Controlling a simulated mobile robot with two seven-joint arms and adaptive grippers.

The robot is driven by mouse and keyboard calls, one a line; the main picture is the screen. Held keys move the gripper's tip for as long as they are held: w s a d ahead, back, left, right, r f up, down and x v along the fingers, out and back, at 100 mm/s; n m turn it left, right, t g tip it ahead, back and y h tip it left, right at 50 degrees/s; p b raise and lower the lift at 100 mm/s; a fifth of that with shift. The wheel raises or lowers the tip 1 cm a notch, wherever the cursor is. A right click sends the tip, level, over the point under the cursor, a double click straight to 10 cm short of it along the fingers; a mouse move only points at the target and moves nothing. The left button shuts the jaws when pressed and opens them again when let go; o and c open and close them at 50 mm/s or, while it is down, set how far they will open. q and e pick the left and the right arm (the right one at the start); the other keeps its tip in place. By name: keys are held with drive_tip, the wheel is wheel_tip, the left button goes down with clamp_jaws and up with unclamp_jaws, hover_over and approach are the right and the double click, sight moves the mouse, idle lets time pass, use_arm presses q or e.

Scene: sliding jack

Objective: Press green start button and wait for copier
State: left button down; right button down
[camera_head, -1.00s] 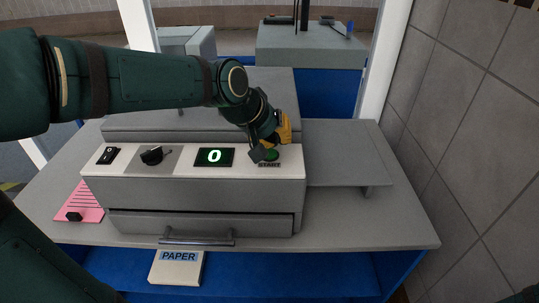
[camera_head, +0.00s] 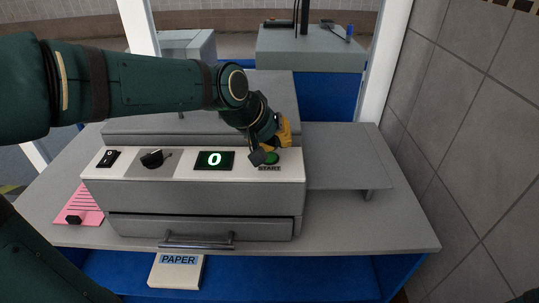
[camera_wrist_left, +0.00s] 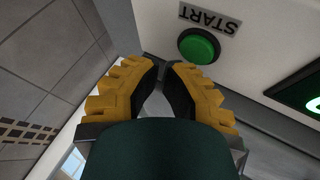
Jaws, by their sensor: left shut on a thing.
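The green start button (camera_head: 272,158) sits at the right end of the copier's white panel, above the START label (camera_head: 269,168). My left gripper (camera_head: 262,156) is right by the button in the head view. In the left wrist view its yellow-backed fingers (camera_wrist_left: 166,65) have their tips close together, and I see no held thing between them. The round green button (camera_wrist_left: 199,46) shows whole just beyond the fingertips, apart from them in the picture; contact is not visible. The grey copier (camera_head: 205,192) has a display (camera_head: 214,160) reading 0.
The panel also has a black switch (camera_head: 109,158) and a dark knob (camera_head: 153,158). A drawer handle (camera_head: 197,241) is at the front. A paper pack (camera_head: 176,271) lies below and a pink sheet (camera_head: 80,207) at left. A tiled wall (camera_head: 470,130) stands at right.

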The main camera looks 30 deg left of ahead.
sight(276, 155)
use_arm(q)
drive_tip(key=shift+f, duration=0.1)
drive_tip(key=shift+f+b, duration=0.4)
drive_tip(key=shift+f+b, duration=0.35)
drive_tip(key=shift+f, duration=0.05)
idle(0.8)
drive_tip(key=shift+r, duration=0.15)
drive_tip(key=shift+r+p, duration=0.65)
drive_tip(key=shift+r, duration=0.1)
drive_tip(key=shift+r+p, duration=1.95)
drive_tip(key=shift+r, duration=0.55)
